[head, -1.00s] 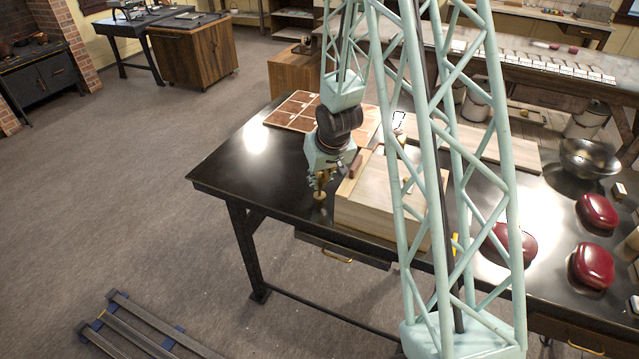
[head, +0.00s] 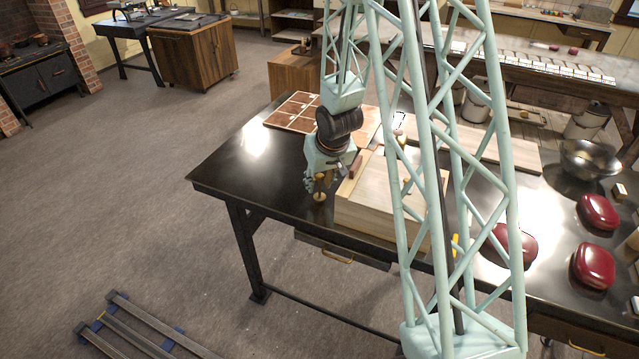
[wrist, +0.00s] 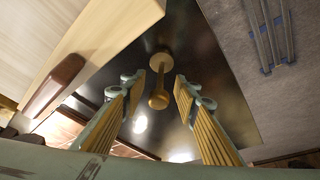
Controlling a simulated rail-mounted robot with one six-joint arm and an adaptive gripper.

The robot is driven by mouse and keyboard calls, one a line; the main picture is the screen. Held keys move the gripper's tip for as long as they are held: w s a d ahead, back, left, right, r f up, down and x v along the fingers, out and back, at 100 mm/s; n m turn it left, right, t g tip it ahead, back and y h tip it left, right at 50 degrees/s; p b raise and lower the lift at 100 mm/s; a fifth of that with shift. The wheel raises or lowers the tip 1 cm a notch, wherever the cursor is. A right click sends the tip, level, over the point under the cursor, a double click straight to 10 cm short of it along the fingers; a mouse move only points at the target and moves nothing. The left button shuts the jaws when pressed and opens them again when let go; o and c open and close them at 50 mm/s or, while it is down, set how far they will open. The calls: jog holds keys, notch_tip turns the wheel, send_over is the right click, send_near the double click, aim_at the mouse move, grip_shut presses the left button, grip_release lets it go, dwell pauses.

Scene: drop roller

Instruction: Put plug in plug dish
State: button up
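A brass-coloured piece with a round disc, a stem and a knob, seemingly the plug (wrist: 159,101), stands on the dark table. In the head view it (head: 320,197) is near the table's front edge, left of a pale wooden box. My gripper (wrist: 158,92) is open, with its yellow-padded fingers on either side of the plug and gaps showing on both sides. In the head view my gripper (head: 319,182) is low over the table and partly covers the plug. I cannot tell which thing is the plug dish.
The pale wooden box (head: 375,205) stands close to the right of my gripper, with a red-brown piece (head: 356,166) at its edge. A compartmented wooden tray (head: 290,112) lies behind. A dark bowl (head: 590,160) and red cases (head: 594,265) are at right. The table's left end is clear.

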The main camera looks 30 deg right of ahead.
jog(key=shift+r, duration=0.2)
jog(key=shift+r, duration=0.2)
jog(key=p+v, duration=0.5)
jog(key=v, duration=0.6)
jog(key=shift+s+r, duration=0.2)
dwell(0.6)
